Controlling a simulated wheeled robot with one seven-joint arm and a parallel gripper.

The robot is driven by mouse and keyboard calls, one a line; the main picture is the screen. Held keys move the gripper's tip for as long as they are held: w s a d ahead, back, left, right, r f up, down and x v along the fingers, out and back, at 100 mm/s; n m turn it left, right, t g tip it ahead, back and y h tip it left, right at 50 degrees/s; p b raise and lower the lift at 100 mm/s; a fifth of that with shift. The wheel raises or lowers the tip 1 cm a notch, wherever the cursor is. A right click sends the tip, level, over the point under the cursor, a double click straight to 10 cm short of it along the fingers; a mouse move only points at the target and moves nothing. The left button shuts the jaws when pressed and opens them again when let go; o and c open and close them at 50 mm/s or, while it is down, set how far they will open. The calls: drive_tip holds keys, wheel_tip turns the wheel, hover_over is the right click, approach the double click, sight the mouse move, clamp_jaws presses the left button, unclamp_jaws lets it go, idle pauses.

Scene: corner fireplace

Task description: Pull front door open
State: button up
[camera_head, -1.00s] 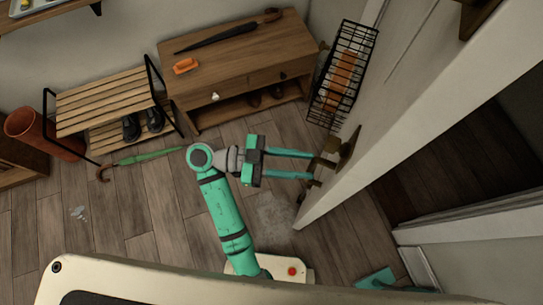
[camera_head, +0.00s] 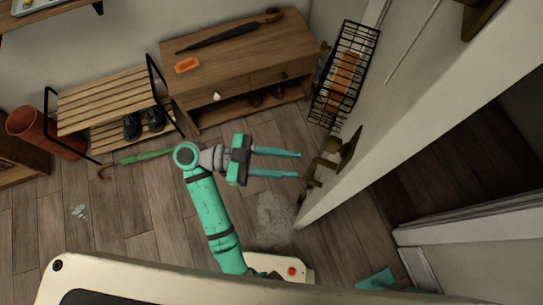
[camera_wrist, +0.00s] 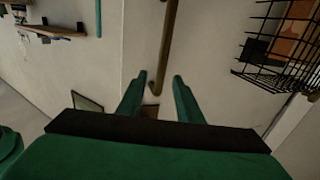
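The front door (camera_head: 400,125) is a white panel at the right of the head view. It stands partly open, with a dark gap between its free edge and the frame. A brass handle (camera_head: 322,168) sticks out from its near face by that edge. My gripper (camera_head: 299,164) is open, its two teal fingers pointing right, just left of the handle and apparently clear of it.
A wire basket (camera_head: 343,75) hangs by the door and holds something orange. A wooden bench (camera_head: 237,62) with an umbrella on top and a slatted shoe rack (camera_head: 105,100) stand along the wall. A green umbrella (camera_head: 145,156) lies on the floor. The floor left of my arm is mostly clear.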

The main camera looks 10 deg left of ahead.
drive_tip(key=shift+a+r, duration=0.1)
drive_tip(key=shift+a, duration=1.8)
